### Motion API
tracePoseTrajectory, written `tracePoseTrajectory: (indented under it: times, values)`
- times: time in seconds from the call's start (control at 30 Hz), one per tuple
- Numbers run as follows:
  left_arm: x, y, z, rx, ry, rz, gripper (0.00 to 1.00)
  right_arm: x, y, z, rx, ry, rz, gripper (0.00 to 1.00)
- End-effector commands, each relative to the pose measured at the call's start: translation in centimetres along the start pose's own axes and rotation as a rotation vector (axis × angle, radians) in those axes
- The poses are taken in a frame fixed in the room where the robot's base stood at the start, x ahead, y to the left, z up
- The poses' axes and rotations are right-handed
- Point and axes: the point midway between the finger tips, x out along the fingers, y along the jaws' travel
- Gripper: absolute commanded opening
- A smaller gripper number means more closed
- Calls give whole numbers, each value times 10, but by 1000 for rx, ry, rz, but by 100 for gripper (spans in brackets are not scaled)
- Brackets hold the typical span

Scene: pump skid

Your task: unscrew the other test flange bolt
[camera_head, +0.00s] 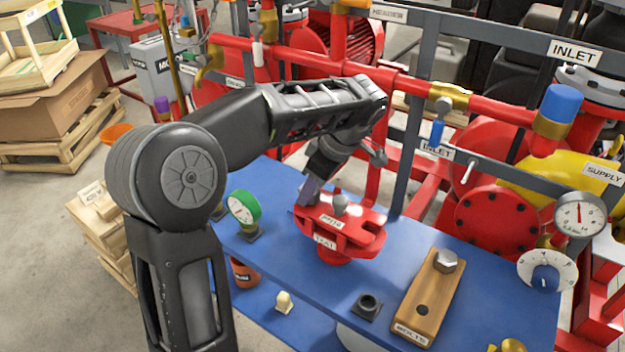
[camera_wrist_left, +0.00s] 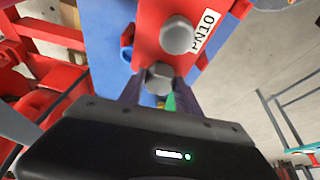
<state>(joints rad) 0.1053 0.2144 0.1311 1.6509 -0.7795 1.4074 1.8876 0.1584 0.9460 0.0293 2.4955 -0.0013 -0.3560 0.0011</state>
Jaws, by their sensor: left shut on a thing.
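The red test flange (camera_head: 368,238) sits on the blue bench, with PN10 and TEST labels. A grey bolt (camera_head: 341,203) stands upright on it, clear of my fingers; a hex-headed bolt also shows at the top of the left wrist view (camera_wrist_left: 178,36). My left gripper (camera_head: 308,192) reaches down at the flange's left side. In the left wrist view it is shut on a second hex bolt head (camera_wrist_left: 158,77) at the flange's edge. The shank is hidden, so I cannot tell how far it is threaded in. My right gripper is not in view.
A wooden bolt block (camera_head: 436,288) holds one hex bolt (camera_head: 446,261) and has one empty hole. A green gauge (camera_head: 244,208) stands left of the flange, a dark square fitting (camera_head: 367,306) in front. Red piping and grey posts (camera_head: 407,120) stand close behind.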

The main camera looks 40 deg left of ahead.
Motion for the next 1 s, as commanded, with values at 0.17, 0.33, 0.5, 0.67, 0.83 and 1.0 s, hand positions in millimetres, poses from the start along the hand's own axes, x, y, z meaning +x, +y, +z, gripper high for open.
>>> tracePoseTrajectory:
  times: [0.17,0.33,0.5,0.67,0.83,1.0]
  values:
    - [-2,-3,-3,-87,4,-52,0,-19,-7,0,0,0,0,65]
    - [-1,-4,-3,-173,5,-89,0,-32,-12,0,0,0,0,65]
    - [2,-5,-2,-224,7,-110,0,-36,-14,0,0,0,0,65]
    - [4,-5,-2,-227,7,-112,0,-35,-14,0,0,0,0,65]
    - [4,-5,-2,-226,6,-111,47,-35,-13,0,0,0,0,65]
    - [3,-4,-1,-225,4,-106,61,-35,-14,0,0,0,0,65]
